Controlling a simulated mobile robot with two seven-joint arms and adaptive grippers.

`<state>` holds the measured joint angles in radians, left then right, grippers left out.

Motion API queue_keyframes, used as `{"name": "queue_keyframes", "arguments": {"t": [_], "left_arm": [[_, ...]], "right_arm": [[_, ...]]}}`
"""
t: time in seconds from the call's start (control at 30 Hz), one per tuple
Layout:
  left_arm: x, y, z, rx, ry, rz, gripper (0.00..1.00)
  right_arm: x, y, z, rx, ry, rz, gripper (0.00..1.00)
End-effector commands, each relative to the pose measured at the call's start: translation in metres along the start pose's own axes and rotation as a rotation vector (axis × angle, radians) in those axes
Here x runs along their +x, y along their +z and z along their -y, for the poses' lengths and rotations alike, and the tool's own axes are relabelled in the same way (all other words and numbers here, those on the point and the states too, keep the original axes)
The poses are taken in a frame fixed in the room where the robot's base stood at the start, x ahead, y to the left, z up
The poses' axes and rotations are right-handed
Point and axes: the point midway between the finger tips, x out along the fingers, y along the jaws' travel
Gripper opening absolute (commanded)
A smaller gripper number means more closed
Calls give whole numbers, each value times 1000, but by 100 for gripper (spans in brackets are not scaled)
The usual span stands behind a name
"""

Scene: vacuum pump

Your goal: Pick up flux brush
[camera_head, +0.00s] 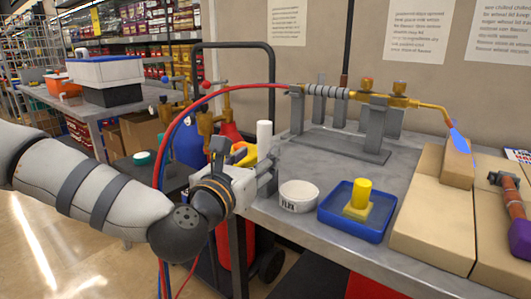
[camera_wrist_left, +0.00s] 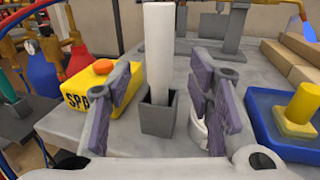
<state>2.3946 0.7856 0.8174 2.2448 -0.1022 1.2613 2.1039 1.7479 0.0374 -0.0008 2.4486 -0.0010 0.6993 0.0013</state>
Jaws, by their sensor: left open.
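A white upright cylinder (camera_wrist_left: 158,45), likely the flux brush's handle, stands in a small dark grey square holder (camera_wrist_left: 157,117); its bristles are not visible. Its top also shows in the head view (camera_head: 264,138). My left gripper (camera_wrist_left: 163,100) is open, with one finger on each side of the cylinder and holder, apparently not touching them. In the head view my left gripper (camera_head: 266,172) is at the bench's left edge, partly covering the holder. A white tub marked FLUX (camera_head: 298,197) stands to its right. My right gripper is not in view.
A blue tray (camera_head: 334,231) holds a yellow block with a knob (camera_head: 360,197). A yellow container (camera_wrist_left: 88,88) stands left of the holder. A torch (camera_head: 400,100) lies on a grey stand (camera_head: 343,145) behind, with red and blue hoses. Tan blocks (camera_head: 436,222) lie at right.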

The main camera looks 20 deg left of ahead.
Motion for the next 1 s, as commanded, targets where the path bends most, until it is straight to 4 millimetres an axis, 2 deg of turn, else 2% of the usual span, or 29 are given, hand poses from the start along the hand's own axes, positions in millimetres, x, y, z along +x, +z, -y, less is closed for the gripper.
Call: {"name": "queue_keyframes", "arguments": {"t": [0.2,0.3,0.47,0.5,0.7,1.0], "left_arm": [[40,3,-1,4,0,1,48],[48,2,-1,2,-1,-1,48],[48,2,-1,1,-1,-1,48],[48,3,-1,1,-1,-1,43],[48,3,-1,2,-1,-1,0],[48,6,-1,2,0,1,0]], "right_arm": [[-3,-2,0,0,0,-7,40],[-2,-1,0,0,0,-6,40],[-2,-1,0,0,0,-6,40],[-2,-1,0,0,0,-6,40],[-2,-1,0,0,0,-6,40],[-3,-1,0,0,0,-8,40]]}}
